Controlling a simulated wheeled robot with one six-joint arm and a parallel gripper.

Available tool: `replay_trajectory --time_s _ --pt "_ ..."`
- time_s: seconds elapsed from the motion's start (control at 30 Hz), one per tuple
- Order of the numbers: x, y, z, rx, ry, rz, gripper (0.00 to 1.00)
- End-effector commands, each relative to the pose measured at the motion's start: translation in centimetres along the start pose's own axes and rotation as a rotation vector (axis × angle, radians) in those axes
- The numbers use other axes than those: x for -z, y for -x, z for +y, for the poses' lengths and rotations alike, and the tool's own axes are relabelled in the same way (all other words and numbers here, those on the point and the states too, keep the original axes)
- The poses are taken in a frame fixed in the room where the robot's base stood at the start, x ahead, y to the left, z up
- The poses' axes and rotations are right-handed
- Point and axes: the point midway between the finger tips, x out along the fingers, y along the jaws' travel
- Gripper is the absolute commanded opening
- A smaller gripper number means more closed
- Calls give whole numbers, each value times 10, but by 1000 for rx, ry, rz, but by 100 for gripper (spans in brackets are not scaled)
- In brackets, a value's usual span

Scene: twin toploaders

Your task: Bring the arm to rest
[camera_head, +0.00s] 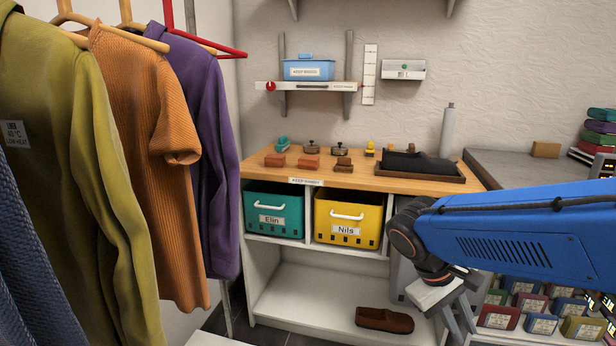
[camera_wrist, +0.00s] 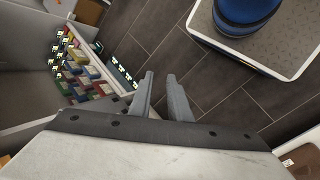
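My blue arm (camera_head: 530,235) reaches in from the right edge in the head view and bends down at a dark wrist joint. My gripper (camera_head: 462,325) hangs below it, in front of the cabinet's right end, fingers pointing down. In the wrist view, the two grey fingers of my gripper (camera_wrist: 160,76) stand apart with a gap between them and nothing in it. Dark floor tiles (camera_wrist: 140,45) show beyond the fingertips. The gripper touches nothing that I can see.
A wooden-topped cabinet (camera_head: 330,183) holds a green bin (camera_head: 273,228) and a yellow bin (camera_head: 346,236). A brown shoe (camera_head: 384,320) lies on its bottom shelf. Small coloured boxes (camera_head: 541,324) fill shelves at right, also in the wrist view (camera_wrist: 88,72). Clothes (camera_head: 160,130) hang at left.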

Motion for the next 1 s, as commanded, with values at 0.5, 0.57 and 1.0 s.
replay_trajectory --time_s 0.5,0.57,1.0 --pt "-56 0 -24 320 -255 355 17" --pt "-60 3 -26 344 -285 399 17" --pt "-69 11 -33 412 -384 549 17"
